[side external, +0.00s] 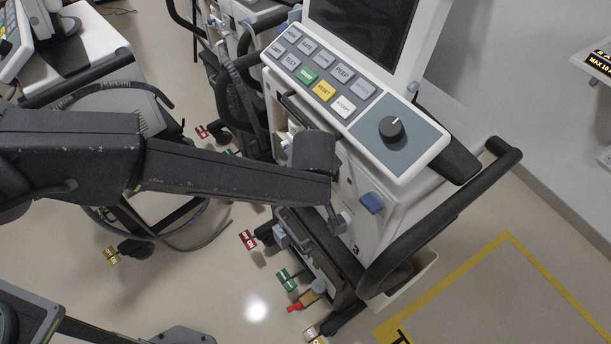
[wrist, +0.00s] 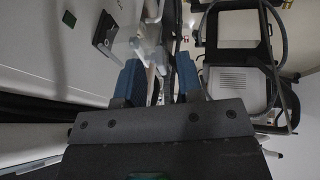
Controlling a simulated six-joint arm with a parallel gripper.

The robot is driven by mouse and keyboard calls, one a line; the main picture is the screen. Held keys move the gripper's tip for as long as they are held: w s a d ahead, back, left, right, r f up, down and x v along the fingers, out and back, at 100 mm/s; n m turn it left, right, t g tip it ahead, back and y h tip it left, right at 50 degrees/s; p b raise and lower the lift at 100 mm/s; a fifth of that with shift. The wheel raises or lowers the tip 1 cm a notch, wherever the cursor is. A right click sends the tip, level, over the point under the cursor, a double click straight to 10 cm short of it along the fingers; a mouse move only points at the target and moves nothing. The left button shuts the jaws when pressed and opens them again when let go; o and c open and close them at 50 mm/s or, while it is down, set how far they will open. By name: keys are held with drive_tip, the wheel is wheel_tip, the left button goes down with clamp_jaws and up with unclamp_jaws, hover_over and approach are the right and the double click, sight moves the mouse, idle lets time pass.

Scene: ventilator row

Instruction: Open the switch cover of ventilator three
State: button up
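The ventilator (side external: 395,140) in front of my arm is a white machine with a screen, a key panel and a black knob. In the side view my wrist is close to the ventilator's front, and the switch and cover are hidden.
A black push handle (side external: 440,215) curves round the ventilator's right side. A blue fitting (side external: 371,203) juts from its front. Hoses and another machine (side external: 75,60) stand at left. Several coloured tags hang low near the floor. Open floor lies at lower right inside yellow tape (side external: 510,240).

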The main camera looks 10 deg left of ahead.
drive_tip(key=v, duration=1.3)
drive_tip(key=shift+o, duration=0.5)
drive_tip(key=shift+f, duration=0.1)
